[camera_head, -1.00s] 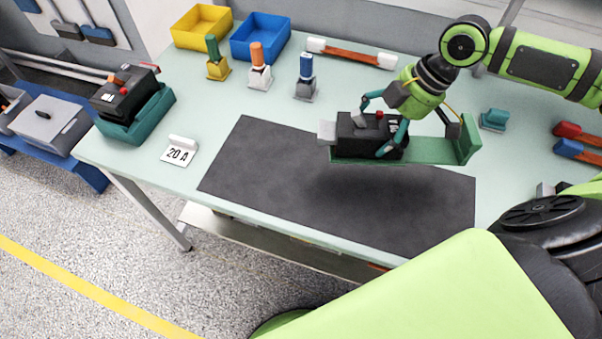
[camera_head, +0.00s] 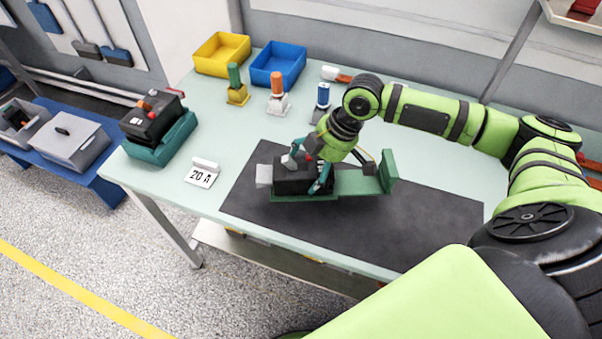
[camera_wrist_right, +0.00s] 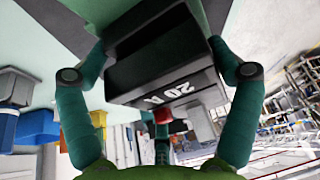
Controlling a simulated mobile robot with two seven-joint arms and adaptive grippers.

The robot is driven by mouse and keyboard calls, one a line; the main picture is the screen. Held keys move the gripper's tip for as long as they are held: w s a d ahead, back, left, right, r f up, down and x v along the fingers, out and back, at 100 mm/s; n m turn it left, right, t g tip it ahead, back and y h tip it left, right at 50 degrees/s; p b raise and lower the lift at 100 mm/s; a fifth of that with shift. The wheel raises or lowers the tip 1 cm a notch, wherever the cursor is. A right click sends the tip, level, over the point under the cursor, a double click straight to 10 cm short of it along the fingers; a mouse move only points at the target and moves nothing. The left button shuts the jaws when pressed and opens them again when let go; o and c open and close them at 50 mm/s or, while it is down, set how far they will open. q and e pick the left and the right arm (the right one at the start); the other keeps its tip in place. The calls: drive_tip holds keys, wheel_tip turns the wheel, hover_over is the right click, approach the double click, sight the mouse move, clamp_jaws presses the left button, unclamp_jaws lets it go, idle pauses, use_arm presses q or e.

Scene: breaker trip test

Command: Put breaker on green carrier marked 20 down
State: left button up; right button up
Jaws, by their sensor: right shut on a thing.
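My right gripper (camera_head: 304,173) is shut on the black breaker (camera_head: 290,184), its teal fingers on either side of the body. The breaker sits at the left end of a long green carrier (camera_head: 350,184) with an upright end plate on the right. Breaker and carrier are over the left part of the dark mat (camera_head: 400,225), roughly level; I cannot tell whether the carrier touches the mat. In the right wrist view the breaker (camera_wrist_right: 165,65) lies between both fingers, its "20 A" marking upside down. My left gripper is not in view.
A white "20 A" sign (camera_head: 202,173) stands left of the mat. Another black device on a teal base (camera_head: 165,145) is at the table's left corner. Yellow (camera_head: 222,52) and blue (camera_head: 278,65) bins and several coloured-handled pieces line the back. The mat's right part is clear.

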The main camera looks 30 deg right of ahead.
drive_tip(key=shift+w+a+f, duration=0.35)
drive_tip(key=shift+w+a, duration=0.2)
drive_tip(key=shift+w+a+f, duration=0.3)
drive_tip(key=shift+w+a, duration=0.2)
drive_tip(key=shift+w, duration=0.05)
wheel_tip(320, 180, down, 3)
drive_tip(key=shift+f+p, duration=0.15)
drive_tip(key=shift+p, duration=0.65)
drive_tip(key=shift+f, duration=0.45)
drive_tip(key=shift+f, duration=0.15)
drive_tip(key=o, duration=1.4)
drive_tip(key=shift+s+f, duration=0.1)
drive_tip(key=shift+s, duration=0.05)
drive_tip(key=b+v, duration=0.2)
drive_tip(key=v, duration=1)
drive_tip(key=shift+r+b, duration=0.2)
drive_tip(key=shift+b, duration=0.15)
